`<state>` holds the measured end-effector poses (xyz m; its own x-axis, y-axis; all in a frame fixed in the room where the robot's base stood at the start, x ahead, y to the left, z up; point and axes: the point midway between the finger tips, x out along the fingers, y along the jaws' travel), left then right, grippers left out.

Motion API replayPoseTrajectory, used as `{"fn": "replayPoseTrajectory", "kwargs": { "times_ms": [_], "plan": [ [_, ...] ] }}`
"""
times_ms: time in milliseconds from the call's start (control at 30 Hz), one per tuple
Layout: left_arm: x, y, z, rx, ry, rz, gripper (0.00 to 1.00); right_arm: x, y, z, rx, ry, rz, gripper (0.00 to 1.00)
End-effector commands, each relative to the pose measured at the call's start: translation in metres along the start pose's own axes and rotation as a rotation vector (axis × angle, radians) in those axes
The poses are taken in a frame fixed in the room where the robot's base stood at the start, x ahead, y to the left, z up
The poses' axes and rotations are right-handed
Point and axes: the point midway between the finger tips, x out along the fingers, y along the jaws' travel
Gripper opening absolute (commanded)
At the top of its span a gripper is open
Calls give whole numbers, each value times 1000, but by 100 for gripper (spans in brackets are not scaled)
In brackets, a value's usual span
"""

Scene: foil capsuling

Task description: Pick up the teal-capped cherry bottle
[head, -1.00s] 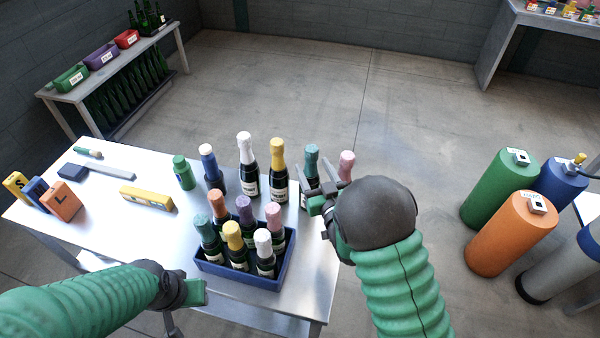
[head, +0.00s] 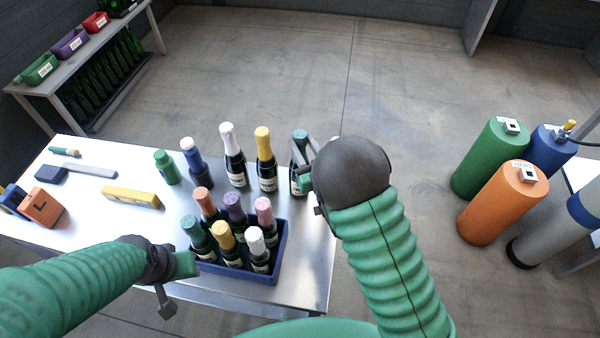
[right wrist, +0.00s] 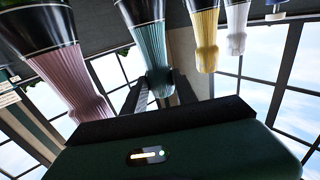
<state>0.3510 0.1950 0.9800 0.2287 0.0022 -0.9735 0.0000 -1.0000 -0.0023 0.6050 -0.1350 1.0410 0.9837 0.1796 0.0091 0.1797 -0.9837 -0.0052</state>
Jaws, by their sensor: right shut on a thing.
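My right gripper (head: 304,172) is shut on this bottle from the right. In the right wrist view the teal cap (right wrist: 152,55) sits between the fingers. A pink-capped bottle (right wrist: 72,85) is close beside it there, mostly hidden behind my gripper in the head view. Another teal-capped bottle (head: 192,228) stands in the blue crate (head: 240,274). My left gripper (head: 180,268) is near the table's front edge; its jaws are unclear.
White-capped (head: 231,150) and yellow-capped (head: 265,155) bottles stand left of the held one, then blue (head: 192,160) and green (head: 165,168) items. The crate holds several bottles in front. A yellow block (head: 130,196) lies on the left side of the table (head: 90,215).

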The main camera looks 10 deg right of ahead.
Motion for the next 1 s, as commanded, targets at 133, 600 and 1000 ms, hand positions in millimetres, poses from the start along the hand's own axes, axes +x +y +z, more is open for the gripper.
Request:
{"fn": "replayPoseTrajectory", "kwargs": {
  "times_ms": [133,600,1000],
  "plan": [
    [0,0,0,0,0,0,36,-1,-1,4,-3,-14,2,2],
    [0,0,0,0,0,0,36,-2,-1,3,-2,-10,1,0],
    [0,0,0,0,0,0,36,-2,-1,2,-4,-7,2,0]
  ]
}}
